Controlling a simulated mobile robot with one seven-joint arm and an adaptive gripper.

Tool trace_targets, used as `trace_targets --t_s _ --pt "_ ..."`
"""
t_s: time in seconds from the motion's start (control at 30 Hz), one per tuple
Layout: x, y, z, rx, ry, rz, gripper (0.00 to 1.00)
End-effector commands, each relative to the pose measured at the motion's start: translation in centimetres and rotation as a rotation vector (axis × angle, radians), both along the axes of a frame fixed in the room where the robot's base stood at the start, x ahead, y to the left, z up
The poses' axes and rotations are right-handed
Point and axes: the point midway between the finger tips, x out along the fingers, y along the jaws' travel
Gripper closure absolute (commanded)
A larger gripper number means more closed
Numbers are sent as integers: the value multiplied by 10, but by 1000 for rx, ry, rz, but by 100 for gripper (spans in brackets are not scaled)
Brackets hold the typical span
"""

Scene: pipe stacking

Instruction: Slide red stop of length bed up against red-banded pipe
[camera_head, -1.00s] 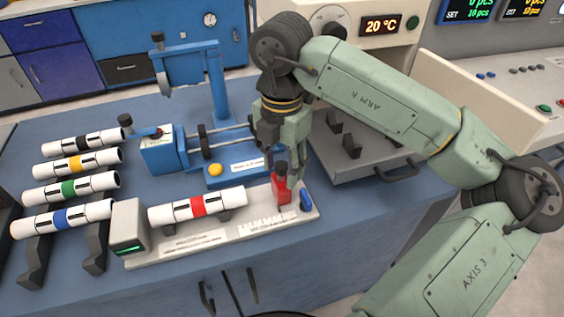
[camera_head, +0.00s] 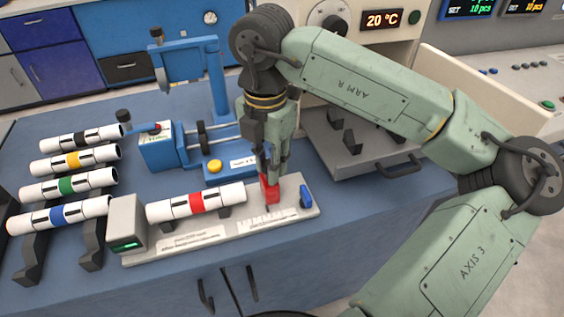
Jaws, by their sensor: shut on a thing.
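The red stop (camera_head: 270,193) stands on the right part of the pale length bed (camera_head: 205,247). My gripper (camera_head: 269,176) points down and is shut on the stop's upper part, which its fingers hide. The red-banded pipe (camera_head: 222,197), white with a red ring, lies on the bed to the left of the stop. A small gap shows between the pipe's right end and the stop. The pipe's left end is at the grey end block (camera_head: 127,222) with a green display; I cannot tell whether they touch.
A blue knob (camera_head: 306,196) is at the bed's right end. White pipes with black, yellow, green and blue bands (camera_head: 65,214) lie on a rack at left. A blue machine (camera_head: 157,150) with a yellow button stands behind the bed. A grey tray (camera_head: 345,165) is at right.

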Motion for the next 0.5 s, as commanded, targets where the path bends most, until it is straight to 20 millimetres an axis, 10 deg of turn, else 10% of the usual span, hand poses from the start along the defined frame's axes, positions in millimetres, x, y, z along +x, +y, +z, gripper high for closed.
trace_targets --t_s 0.2,0.5 --pt "-13 44 -3 2 -5 5 100" --pt "-17 54 0 9 -1 4 100"
